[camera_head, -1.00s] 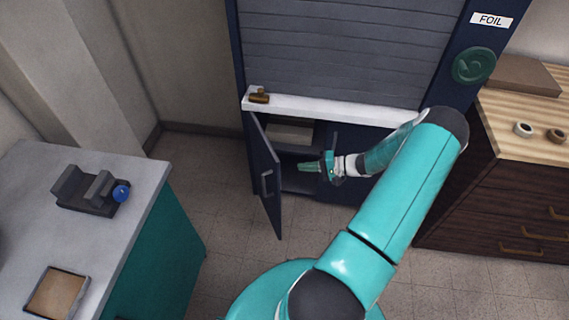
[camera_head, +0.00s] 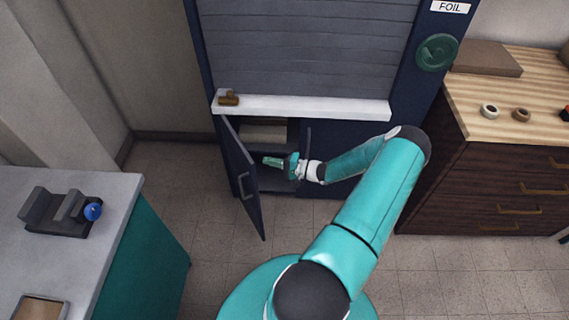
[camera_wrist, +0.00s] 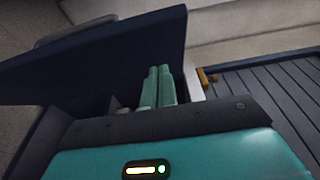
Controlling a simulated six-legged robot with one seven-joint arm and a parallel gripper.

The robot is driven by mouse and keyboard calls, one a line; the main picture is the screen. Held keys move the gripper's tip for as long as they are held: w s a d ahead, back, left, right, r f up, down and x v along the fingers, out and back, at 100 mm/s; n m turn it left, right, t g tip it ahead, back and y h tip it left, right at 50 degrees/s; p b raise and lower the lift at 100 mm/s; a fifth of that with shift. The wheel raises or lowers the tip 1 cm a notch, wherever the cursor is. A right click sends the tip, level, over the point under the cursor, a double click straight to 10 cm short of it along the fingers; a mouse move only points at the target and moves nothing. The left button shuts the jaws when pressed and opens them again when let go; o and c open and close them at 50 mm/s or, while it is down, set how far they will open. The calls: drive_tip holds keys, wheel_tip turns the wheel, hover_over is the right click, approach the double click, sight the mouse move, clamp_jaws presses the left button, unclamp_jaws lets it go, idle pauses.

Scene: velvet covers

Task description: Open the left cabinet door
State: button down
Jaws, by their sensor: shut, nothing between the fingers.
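The left cabinet door (camera_head: 243,178) is dark blue and stands well ajar, swung out toward me, with a grey bar handle (camera_head: 245,186) on its outer face. The dark cabinet (camera_head: 345,140) shows a pale box (camera_head: 264,132) inside the opening. My gripper (camera_head: 265,161) is in front of the opening, on the inner side of the door, its fingers pointing left toward it. In the wrist view, the green fingers (camera_wrist: 158,80) lie together, with nothing between them, against the dark door panel (camera_wrist: 100,55). I cannot tell whether they touch the door.
A white ledge (camera_head: 300,107) with a small brown object (camera_head: 228,98) runs above the cabinet. A grey-topped counter (camera_head: 85,250) stands at left and a wooden drawer unit (camera_head: 490,185) at right. Tiled floor (camera_head: 180,190) is free between counter and cabinet.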

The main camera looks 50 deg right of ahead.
drive_tip(key=shift+w+a, duration=0.25)
drive_tip(key=shift+a, duration=0.6)
drive_tip(key=shift+w+a, duration=0.2)
drive_tip(key=shift+a, duration=0.6)
drive_tip(key=shift+w+a, duration=0.1)
drive_tip(key=shift+a, duration=0.05)
